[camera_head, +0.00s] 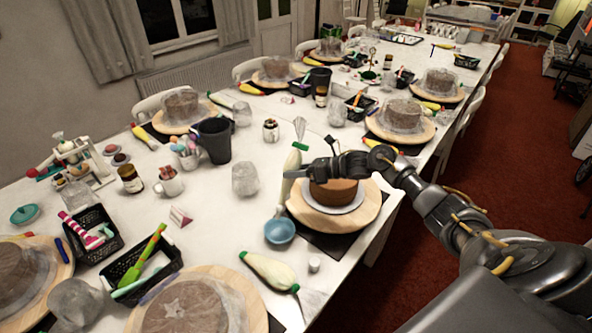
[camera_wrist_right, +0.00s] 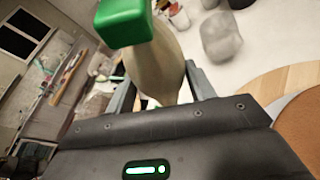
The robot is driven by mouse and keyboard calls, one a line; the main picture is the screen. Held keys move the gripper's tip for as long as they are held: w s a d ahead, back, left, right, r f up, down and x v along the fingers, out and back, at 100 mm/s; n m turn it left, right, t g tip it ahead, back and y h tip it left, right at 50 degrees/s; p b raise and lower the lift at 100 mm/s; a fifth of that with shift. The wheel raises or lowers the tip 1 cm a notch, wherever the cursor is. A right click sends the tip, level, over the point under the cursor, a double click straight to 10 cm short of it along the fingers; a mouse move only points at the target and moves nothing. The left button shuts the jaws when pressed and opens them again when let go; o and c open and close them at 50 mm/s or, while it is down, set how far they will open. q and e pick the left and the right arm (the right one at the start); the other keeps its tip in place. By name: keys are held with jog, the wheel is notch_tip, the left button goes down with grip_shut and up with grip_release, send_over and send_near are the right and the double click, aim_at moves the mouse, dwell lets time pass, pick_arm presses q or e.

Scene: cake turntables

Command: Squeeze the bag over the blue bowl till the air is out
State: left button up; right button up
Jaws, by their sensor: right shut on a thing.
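My right gripper (camera_head: 296,173) is shut on a pale piping bag (camera_head: 291,164) with a green clip at its top. The bag hangs roughly upright, with its lower end just above and behind the blue bowl (camera_head: 280,231). I cannot tell whether its tip is exactly over the bowl. In the right wrist view the bag (camera_wrist_right: 158,68) is between the fingers, and the green clip (camera_wrist_right: 125,22) is close to the camera. The bowl is not seen there. My left gripper is not in view.
A brown cake (camera_head: 333,191) on a wooden turntable (camera_head: 364,215) stands right of the bowl, under my right arm. Another piping bag (camera_head: 268,268) lies in front of the bowl. A crumpled clear cup (camera_head: 245,179) stands to the left. Bare table lies left of the bowl.

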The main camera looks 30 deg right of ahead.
jog(key=shift+f+b, duration=0.85)
jog(key=shift+f, duration=1.4)
jog(key=shift+d+r+b, duration=0.15)
jog(key=shift+d+b, duration=0.05)
jog(key=shift+b, duration=0.2)
jog(key=shift+c, duration=0.3)
jog(key=c, duration=0.3)
jog(key=shift+c, duration=0.3)
dwell(1.6)
